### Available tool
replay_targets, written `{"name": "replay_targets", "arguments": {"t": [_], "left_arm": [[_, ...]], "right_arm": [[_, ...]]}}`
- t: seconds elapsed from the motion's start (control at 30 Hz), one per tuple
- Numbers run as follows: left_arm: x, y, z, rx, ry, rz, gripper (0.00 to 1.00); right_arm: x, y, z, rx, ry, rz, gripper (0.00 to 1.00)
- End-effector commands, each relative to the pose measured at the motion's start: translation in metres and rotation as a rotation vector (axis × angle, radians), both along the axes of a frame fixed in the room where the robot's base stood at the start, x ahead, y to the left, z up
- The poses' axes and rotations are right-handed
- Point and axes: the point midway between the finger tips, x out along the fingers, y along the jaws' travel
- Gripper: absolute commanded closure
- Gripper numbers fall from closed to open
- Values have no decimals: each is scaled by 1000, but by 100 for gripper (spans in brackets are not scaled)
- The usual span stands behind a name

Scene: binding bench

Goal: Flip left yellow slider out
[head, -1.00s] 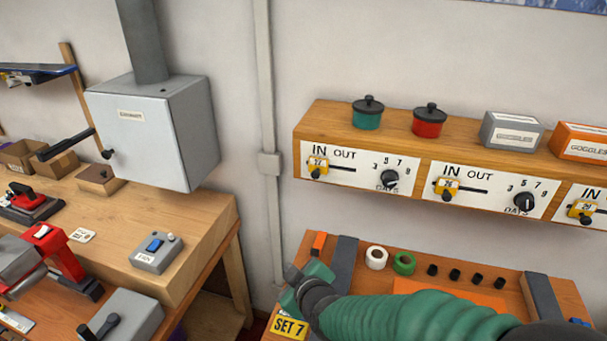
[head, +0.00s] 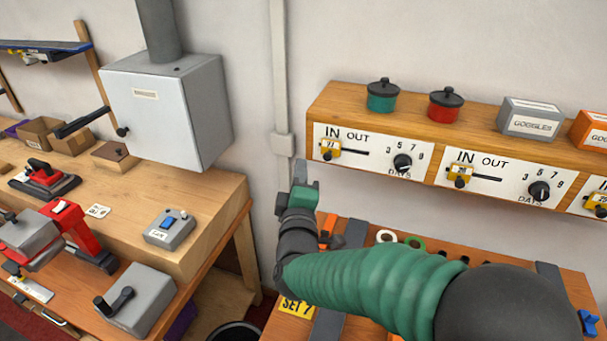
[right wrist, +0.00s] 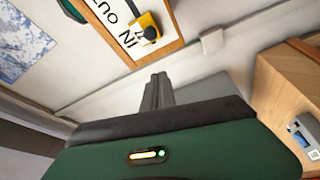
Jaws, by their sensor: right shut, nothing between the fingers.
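The left yellow slider (head: 329,149) sits at the IN end of its slot on the leftmost white panel (head: 357,169) of the wooden shelf front. It also shows in the right wrist view (right wrist: 148,27), with a dark knob on it. My right gripper (head: 300,172) is raised in front of the wall, left of and a little below the slider, and apart from it. In the right wrist view its fingers (right wrist: 158,90) are together and hold nothing. My left gripper is not in view.
More yellow sliders (head: 459,175) and black DAYS dials (head: 402,162) line the shelf front. A green pot (head: 382,97) and a red pot (head: 444,106) stand on top. A grey cabinet (head: 170,110) hangs at left above a wooden bench. Bare wall lies around the gripper.

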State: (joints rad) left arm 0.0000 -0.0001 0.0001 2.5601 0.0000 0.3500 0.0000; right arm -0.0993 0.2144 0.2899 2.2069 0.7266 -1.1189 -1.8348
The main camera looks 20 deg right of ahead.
Motion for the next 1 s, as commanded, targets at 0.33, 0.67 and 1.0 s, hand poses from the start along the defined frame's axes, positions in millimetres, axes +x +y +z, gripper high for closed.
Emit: {"name": "replay_targets", "arguments": {"t": [0.33, 0.67, 1.0], "left_arm": [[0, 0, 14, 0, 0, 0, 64], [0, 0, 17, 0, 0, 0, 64], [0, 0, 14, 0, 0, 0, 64]], "right_arm": [[51, -30, 3, -1, 1, -4, 100], [36, -48, -5, 0, -1, 1, 100], [30, -57, -6, -1, -1, -2, 100]]}}
